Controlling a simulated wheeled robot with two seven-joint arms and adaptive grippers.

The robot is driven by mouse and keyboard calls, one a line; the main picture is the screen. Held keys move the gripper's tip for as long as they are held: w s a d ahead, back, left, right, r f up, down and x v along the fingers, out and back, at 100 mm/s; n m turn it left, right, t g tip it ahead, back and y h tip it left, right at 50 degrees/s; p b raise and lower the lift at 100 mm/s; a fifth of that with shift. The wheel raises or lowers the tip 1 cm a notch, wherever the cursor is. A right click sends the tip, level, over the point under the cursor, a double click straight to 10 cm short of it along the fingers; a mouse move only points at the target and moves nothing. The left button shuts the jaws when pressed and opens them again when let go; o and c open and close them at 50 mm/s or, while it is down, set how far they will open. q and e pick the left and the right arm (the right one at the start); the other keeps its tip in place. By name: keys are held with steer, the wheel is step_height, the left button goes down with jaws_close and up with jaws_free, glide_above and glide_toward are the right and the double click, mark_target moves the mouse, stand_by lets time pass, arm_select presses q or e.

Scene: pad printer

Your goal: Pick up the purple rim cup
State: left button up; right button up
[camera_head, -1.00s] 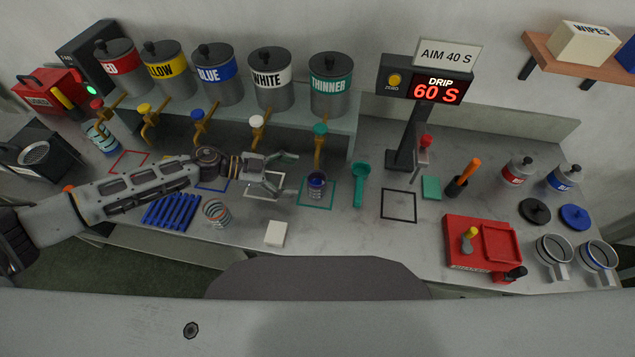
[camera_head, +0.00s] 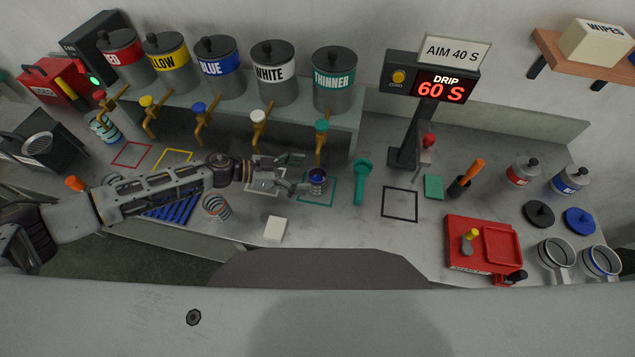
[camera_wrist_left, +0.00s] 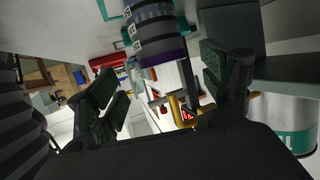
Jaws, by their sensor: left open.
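The purple rim cup (camera_head: 317,183) stands inside the teal square outline under the thinner tap. It is dark with bluish-purple contents or interior. In the left wrist view the cup (camera_wrist_left: 155,30) shows as a grey banded cylinder with a purple band, beyond and between the fingers. My left gripper (camera_head: 300,175) is open just to the left of the cup, its fingers pointing at it. The left gripper's fingers also show in the left wrist view (camera_wrist_left: 170,95), spread with nothing between the pads. Whether a fingertip touches the cup I cannot tell. My right gripper is out of view.
The thinner tap (camera_head: 320,140) hangs just behind the cup. A teal scoop-like tool (camera_head: 362,180) lies to its right. The black square outline (camera_head: 399,204) is empty.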

mark_target(326, 175)
arm_select(q)
steer(key=shift+d+f, duration=0.1)
steer(key=shift+d, duration=0.2)
steer(key=shift+w+d, duration=0.1)
steer(key=shift+x, duration=2.1)
steer(key=shift+w+d+f, duration=0.25)
steer(key=shift+d, duration=0.05)
steer(key=shift+c, duration=0.2)
